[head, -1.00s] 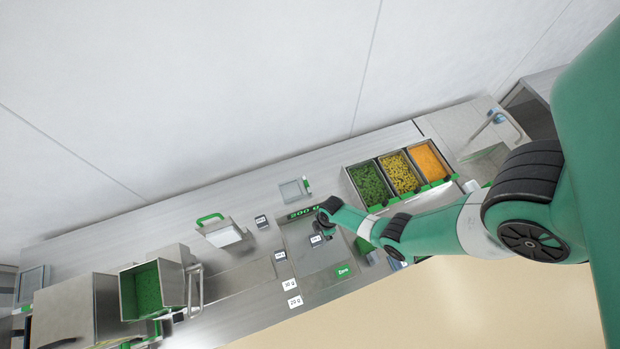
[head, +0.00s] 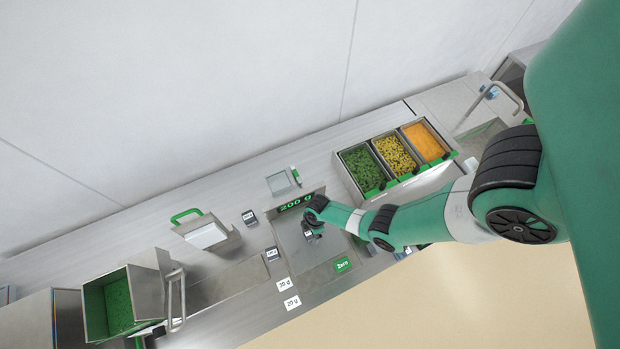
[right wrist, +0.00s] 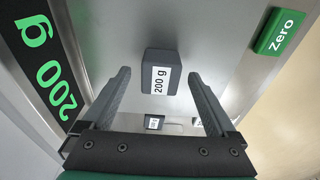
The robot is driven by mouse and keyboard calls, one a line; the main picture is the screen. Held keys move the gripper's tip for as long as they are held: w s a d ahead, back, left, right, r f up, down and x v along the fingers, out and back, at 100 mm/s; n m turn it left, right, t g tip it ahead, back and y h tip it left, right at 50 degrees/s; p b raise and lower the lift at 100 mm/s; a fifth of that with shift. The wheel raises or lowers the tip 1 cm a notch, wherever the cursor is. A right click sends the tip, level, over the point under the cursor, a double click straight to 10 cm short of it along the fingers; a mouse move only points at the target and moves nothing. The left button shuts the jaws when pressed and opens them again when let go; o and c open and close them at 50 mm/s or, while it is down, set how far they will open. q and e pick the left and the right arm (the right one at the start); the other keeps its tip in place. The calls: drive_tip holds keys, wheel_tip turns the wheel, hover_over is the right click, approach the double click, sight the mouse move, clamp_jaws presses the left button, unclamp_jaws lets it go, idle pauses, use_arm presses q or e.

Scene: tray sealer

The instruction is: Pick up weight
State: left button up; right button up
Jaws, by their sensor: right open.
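A dark grey weight (right wrist: 168,68) with a white "200 g" label stands on the steel scale plate (right wrist: 205,30). In the head view the weight (head: 308,234) shows only as a small dark block, partly hidden by my right gripper (head: 314,226). In the right wrist view my right gripper (right wrist: 160,84) is open, with nothing between its fingers. The weight lies just beyond the fingertips, roughly centred between them. The scale display (head: 295,202) reads 200 g in green. My left gripper is not in view.
Other dark weights stand left of the scale, one (head: 249,217) farther back and one (head: 272,254) by the plate's edge. A green zero button (head: 342,264) is at the front right. Food bins (head: 400,181) stand to the right. A steel container (head: 150,262) stands at left.

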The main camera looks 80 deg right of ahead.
drive_tip(key=shift+f, duration=0.85)
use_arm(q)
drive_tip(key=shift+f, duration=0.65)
use_arm(e)
drive_tip(key=shift+w+r, duration=0.1)
drive_tip(key=shift+r, duration=0.1)
drive_tip(key=shift+c, duration=0.3)
clamp_jaws()
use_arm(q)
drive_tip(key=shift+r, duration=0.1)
use_arm(e)
drive_tip(key=shift+r, duration=0.1)
